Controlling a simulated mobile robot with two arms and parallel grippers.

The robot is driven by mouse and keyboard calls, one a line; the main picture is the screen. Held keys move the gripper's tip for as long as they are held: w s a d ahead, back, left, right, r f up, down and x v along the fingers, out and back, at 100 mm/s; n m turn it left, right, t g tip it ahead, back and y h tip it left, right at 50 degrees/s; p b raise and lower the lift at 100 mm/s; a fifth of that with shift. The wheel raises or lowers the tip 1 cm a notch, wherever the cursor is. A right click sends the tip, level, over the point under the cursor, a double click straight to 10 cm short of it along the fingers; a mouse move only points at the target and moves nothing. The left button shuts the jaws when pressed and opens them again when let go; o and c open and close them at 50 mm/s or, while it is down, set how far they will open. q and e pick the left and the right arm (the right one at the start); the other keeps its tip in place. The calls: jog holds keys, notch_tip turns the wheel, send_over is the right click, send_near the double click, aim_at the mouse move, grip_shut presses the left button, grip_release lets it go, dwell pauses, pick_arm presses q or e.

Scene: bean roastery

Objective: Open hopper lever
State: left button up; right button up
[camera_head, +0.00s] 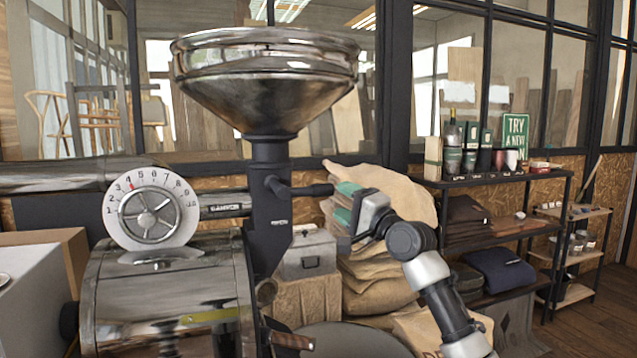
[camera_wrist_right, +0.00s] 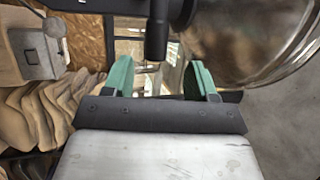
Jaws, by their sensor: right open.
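The hopper lever (camera_head: 306,190) is a short dark rod that sticks out to the right from the black neck under the shiny metal hopper (camera_head: 265,85). In the right wrist view the dark lever (camera_wrist_right: 157,35) points towards my gripper, with its end just above the gap between the fingers. My right gripper (camera_head: 343,206), with green finger pads, is open beside the lever's free end. In the wrist view the open gripper (camera_wrist_right: 160,76) has nothing between its pads. I cannot tell whether the pads overlap the lever's end. My left gripper is not in view.
The roaster's numbered dial (camera_head: 151,209) and metal drum (camera_head: 165,300) stand at the left. A grey box (camera_head: 306,254) and burlap sacks (camera_head: 375,278) are behind my right gripper. A black shelf (camera_head: 500,182) with bottles and folded cloth stands at the right.

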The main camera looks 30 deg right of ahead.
aim_at(326, 194)
jog(key=p+x, duration=0.1)
jog(key=x, duration=0.3)
jog(key=shift+w+a+r, duration=0.1)
jog(key=x, duration=0.1)
jog(key=p+x, duration=0.1)
jog(key=x, duration=0.1)
jog(key=shift+w+f, duration=0.1)
jog(key=shift+f, duration=0.1)
jog(key=shift+w, duration=0.1)
jog(key=shift+c, duration=0.7)
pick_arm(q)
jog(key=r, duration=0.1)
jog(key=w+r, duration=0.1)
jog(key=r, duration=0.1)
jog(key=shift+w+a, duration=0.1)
pick_arm(e)
jog(key=shift+w+f, duration=0.1)
grip_shut()
